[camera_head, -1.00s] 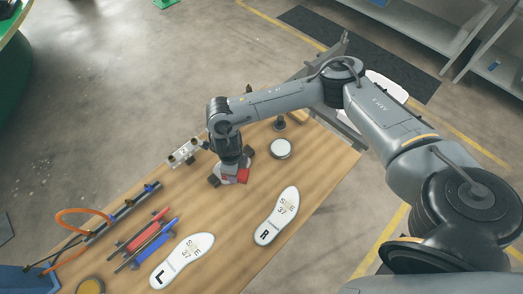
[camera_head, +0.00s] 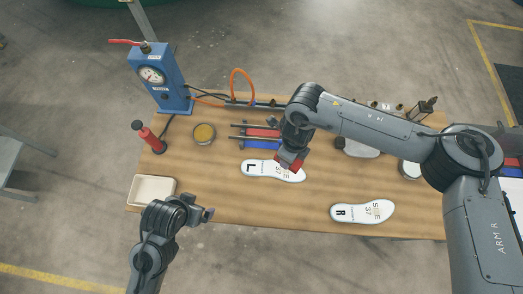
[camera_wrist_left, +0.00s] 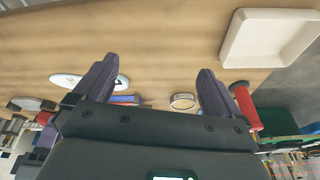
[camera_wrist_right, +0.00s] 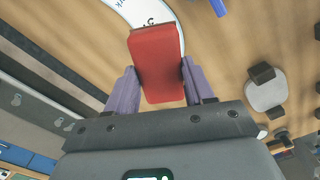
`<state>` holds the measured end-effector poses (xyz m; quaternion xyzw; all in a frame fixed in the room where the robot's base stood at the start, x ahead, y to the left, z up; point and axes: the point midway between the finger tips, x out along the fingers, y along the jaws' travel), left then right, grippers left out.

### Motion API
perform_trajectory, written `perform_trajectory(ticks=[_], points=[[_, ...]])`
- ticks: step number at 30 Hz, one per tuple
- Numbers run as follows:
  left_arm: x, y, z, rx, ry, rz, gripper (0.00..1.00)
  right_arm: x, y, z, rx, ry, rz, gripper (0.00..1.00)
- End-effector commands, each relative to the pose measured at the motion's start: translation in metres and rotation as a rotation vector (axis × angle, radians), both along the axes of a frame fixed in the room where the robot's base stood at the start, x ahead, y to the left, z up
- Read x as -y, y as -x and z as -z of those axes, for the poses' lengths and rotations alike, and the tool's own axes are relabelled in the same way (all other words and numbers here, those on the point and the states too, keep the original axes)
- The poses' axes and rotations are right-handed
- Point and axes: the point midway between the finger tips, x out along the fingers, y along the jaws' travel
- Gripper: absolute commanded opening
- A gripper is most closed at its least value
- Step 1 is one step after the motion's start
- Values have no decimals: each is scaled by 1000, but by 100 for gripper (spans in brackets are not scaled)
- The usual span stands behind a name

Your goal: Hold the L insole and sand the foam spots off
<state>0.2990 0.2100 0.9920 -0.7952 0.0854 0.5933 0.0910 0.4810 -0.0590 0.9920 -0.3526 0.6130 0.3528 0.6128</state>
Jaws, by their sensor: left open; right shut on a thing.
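The L insole (camera_head: 258,169), white with a black L at its left end, lies flat on the wooden table. My right gripper (camera_head: 289,156) is shut on a red block (camera_head: 294,162) over the insole's right end and hides part of it. In the right wrist view the red block (camera_wrist_right: 158,60) sits between the fingers, with a white insole (camera_wrist_right: 128,12) behind it; contact cannot be told. No foam spots can be made out. My left gripper (camera_head: 207,214) is open and empty near the table's front edge; its spread fingers show in the left wrist view (camera_wrist_left: 158,68).
The R insole (camera_head: 362,211) lies front right. A cream tray (camera_head: 153,190) is at the left front corner, beside a red-handled tool (camera_head: 148,137), a yellow-topped tin (camera_head: 204,133) and a blue gauge unit (camera_head: 160,80). Red and blue tools (camera_head: 262,144) lie behind the L insole.

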Motion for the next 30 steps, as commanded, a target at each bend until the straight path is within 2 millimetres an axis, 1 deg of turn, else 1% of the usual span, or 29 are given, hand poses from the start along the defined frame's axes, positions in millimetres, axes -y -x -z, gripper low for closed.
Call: perform_trajectory(ticks=[5,9,14,18,21,24,27,30], points=[[24,-35,17,-43,-28,195,98,0,0,0,0,0,1,28],[53,-72,27,-88,-60,428,98,0,0,0,0,0,1,28],[87,-113,28,-135,-103,713,98,0,0,0,0,0,1,28],[114,-143,21,-169,-140,941,98,0,0,0,0,0,1,28],[128,-159,14,-189,-166,1071,98,0,0,0,0,0,1,28],[139,-170,7,-205,-186,1173,98,0,0,0,0,0,1,28],[145,-177,4,-218,-199,1239,98,0,0,0,0,0,1,28],[149,-180,4,-226,-207,1276,98,0,0,0,0,0,1,28]])
